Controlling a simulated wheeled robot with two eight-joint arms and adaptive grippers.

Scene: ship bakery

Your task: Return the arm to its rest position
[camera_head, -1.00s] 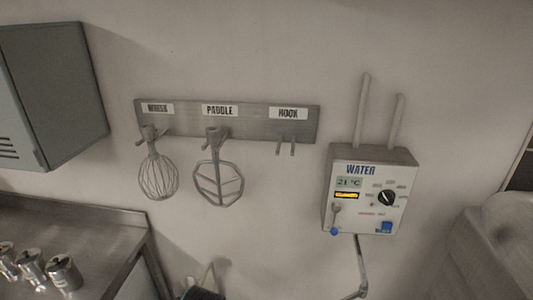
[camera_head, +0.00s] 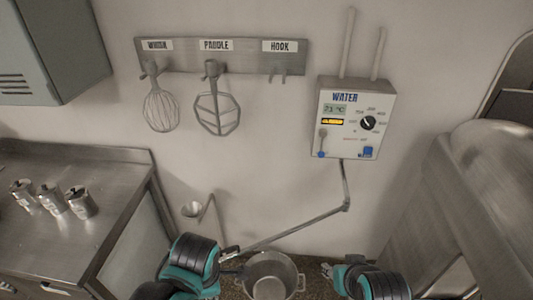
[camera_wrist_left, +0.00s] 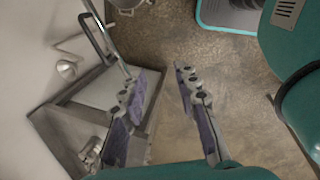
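My left arm enters the bottom of the head view, and its gripper (camera_head: 230,256) appears small beside the metal pot and the swivel pipe. My right arm also shows at the bottom of the head view. Its gripper (camera_head: 327,271) points left, just right of the pot, and is too small to tell open from shut.
A metal pot (camera_head: 284,264) is low between my arms, below the swivel pipe (camera_head: 300,227) of the water unit (camera_head: 359,88). A steel counter (camera_head: 110,180) with several metal canisters (camera_head: 80,203) is at left. The whisk (camera_head: 160,110) and paddle (camera_head: 217,115) hang on the wall rack.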

